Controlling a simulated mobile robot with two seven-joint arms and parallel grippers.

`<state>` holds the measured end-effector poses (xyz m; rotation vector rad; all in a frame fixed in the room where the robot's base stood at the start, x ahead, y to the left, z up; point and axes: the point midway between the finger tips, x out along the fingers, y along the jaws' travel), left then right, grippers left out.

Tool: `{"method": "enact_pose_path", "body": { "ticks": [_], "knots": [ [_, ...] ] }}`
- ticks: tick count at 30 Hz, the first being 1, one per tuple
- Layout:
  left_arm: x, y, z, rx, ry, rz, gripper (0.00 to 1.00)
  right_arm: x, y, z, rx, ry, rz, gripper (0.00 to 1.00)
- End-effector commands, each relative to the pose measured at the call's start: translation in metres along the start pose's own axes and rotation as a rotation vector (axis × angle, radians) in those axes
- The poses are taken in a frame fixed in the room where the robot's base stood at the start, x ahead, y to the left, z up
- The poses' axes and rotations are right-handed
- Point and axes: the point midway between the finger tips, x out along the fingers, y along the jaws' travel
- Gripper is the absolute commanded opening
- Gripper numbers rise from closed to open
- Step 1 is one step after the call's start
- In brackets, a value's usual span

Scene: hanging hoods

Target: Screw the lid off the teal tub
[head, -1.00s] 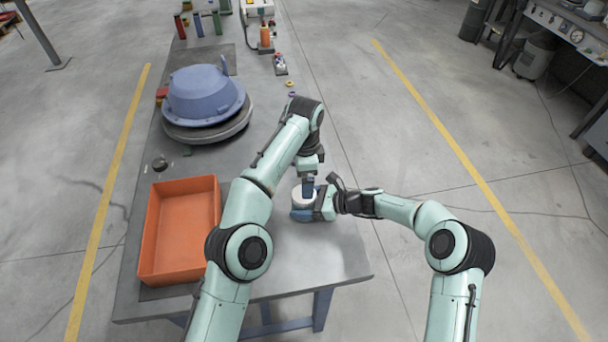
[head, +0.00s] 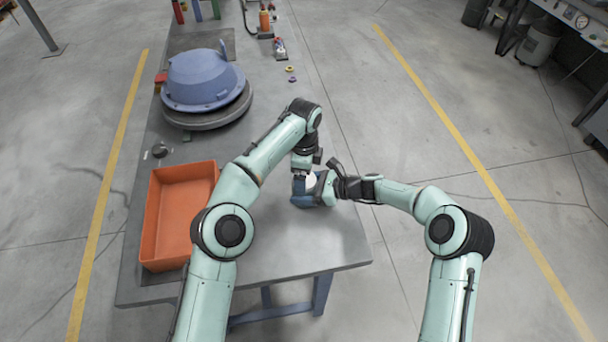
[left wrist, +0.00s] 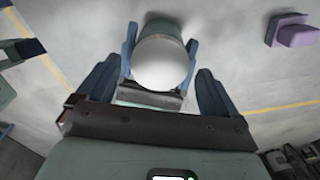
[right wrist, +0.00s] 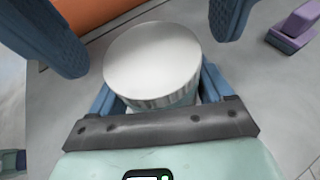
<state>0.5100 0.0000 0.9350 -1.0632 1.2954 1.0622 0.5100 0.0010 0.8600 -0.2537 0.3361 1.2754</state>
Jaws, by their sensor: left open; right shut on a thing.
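The teal tub stands upright on the bench with its round white lid (head: 311,181) on it. The lid's flat top fills the middle of the left wrist view (left wrist: 163,62) and the right wrist view (right wrist: 152,58). A grey-teal strip of the tub (right wrist: 172,99) shows below the lid. My right gripper (head: 312,197) is shut around the tub from the side, its fingers below the lid. My left gripper (head: 301,181) is open above, its fingers spread wide on either side of the lid and not visibly touching it. Most of the tub's wall is hidden.
An orange tray (head: 158,205) stands on the bench at the left. A blue domed hood (head: 203,80) rests on a grey disc behind it. A purple block (left wrist: 291,31) lies near the tub. The front right of the bench (head: 290,245) is clear.

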Motion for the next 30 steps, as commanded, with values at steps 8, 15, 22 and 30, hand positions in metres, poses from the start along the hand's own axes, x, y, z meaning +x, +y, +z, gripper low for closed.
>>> {"method": "enact_pose_path", "body": {
  "ticks": [8,15,22,30],
  "knots": [
    [0.0150,0.0002,0.0001,-0.001,0.000,0.000,0.94,-0.0001,-0.0004,0.0002,-0.001,0.000,-0.001,0.00],
    [0.0150,0.0002,-0.0001,-0.001,0.000,0.000,0.81,-0.0001,-0.0003,0.0002,-0.001,0.000,-0.001,0.00],
    [0.0149,0.0002,-0.0001,-0.004,0.000,0.001,0.36,-0.0001,-0.0004,0.0002,-0.001,0.000,-0.001,0.00],
    [0.0144,0.0004,-0.0006,-0.358,-0.002,0.000,0.36,-0.0001,-0.0004,0.0003,0.000,0.000,-0.001,0.00]
  ]
}}
